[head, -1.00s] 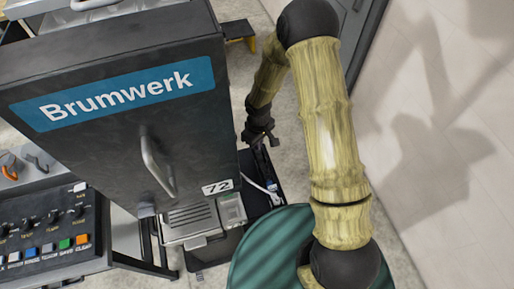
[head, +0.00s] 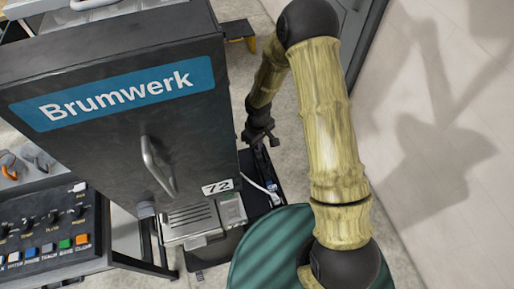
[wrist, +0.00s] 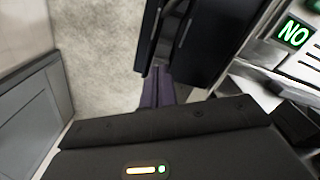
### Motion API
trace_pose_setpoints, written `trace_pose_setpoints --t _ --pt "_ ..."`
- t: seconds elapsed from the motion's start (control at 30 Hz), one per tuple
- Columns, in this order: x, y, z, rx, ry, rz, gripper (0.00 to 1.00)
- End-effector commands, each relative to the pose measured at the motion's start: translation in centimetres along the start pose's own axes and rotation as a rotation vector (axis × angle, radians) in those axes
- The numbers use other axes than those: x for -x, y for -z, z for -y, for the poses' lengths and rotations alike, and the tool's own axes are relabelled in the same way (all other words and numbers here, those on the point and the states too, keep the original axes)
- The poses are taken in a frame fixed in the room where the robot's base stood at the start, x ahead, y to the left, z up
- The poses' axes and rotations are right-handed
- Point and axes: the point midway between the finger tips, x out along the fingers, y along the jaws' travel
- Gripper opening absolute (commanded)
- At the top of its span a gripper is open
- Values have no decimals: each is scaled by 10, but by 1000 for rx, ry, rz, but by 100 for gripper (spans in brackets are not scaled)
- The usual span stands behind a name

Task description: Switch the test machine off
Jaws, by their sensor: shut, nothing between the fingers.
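A dark machine marked "Brumwerk" (head: 117,90), with a grey handle and a "72" tag, stands at the left in the head view. Which machine the task means is not labelled in view. My gripper (head: 262,138) is beside and behind its right side, above a dark narrow unit with a white cable. In the wrist view my shut, empty fingers (wrist: 157,90) show as dark purple shapes. A lit green display (wrist: 294,33) is at upper right, reading "NO", or "ON" if seen upside down. No switch is clearly visible by the fingers.
A control panel (head: 42,238) with knobs and coloured buttons is at lower left. A grey tray with slots (head: 190,216) is below the Brumwerk machine. A green round surface (head: 262,258) is at the bottom. A pale wall (head: 440,60) is on the right.

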Motion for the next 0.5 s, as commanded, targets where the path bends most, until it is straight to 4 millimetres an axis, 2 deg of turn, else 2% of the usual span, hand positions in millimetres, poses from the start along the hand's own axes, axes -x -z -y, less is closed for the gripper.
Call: trace_pose_setpoints --t 0.5 --pt "-7 0 0 0 0 0 0"
